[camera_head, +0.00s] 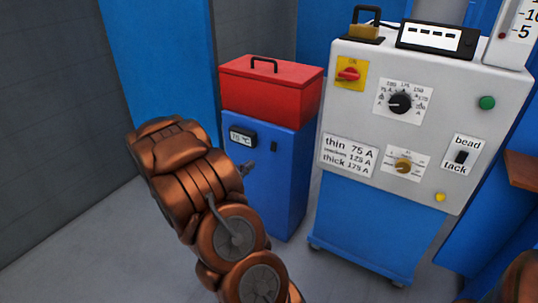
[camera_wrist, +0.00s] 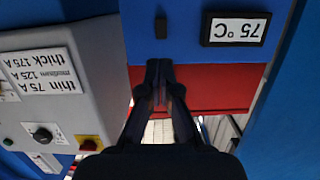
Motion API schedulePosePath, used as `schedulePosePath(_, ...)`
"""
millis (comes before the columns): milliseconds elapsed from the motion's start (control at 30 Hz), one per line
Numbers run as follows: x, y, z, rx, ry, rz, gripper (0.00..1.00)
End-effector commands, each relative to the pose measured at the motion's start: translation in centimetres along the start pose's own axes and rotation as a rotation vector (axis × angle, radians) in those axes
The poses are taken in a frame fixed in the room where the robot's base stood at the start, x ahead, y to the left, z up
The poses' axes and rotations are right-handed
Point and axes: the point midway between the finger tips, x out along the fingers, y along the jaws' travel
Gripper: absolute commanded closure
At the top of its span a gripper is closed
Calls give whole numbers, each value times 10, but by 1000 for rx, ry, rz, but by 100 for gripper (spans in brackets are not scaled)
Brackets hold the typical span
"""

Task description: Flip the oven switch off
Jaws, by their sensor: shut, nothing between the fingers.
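The oven (camera_head: 272,190) is a blue cabinet with a small temperature display (camera_head: 243,138) reading 75 °C. A small dark switch (camera_head: 274,147) sits on its front, right of the display. The wrist view is upside down and shows the switch (camera_wrist: 161,27) and the display (camera_wrist: 236,29). My gripper (camera_head: 247,170) is shut and empty in front of the oven, below and left of the switch in the head view. In the wrist view its fingertips (camera_wrist: 159,80) are apart from the switch in the picture. Which way the switch is set cannot be told.
A red toolbox (camera_head: 270,88) with a black handle stands on the oven. To the right is a grey and blue welding machine (camera_head: 440,110) with a red knob (camera_head: 349,74), dials and a bead/tack switch (camera_head: 461,157). Grey floor (camera_head: 90,245) is clear at left.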

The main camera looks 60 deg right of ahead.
Motion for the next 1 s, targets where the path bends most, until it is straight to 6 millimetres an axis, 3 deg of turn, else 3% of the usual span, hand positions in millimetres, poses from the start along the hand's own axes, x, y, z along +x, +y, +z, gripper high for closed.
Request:
schedulePosePath(367, 13, 1, 1, 1, -1, 2, 100)
schedulePosePath(1000, 89, 0, 2, 2, -1, 1, 100)
